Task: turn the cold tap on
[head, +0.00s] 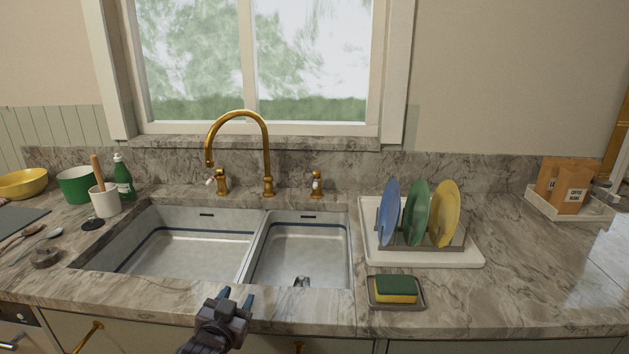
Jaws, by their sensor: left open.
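A brass gooseneck tap (268,180) stands behind the double sink, its spout curving over to the left. A brass handle with a white lever (221,183) stands left of the spout, the lever pointing left. A second brass handle (317,185) with a pale part stands right of it. I cannot read any hot or cold mark on either handle. My left gripper (237,299) is open and empty at the counter's front edge, low in the view, well short of the tap and touching neither handle. My right gripper is out of view.
The left basin (185,250) and right basin (300,245) look empty of dishes. A plate rack (425,258) and a sponge (395,289) stand right of the sink. A green bottle (123,180) and a white pot (104,203) stand left.

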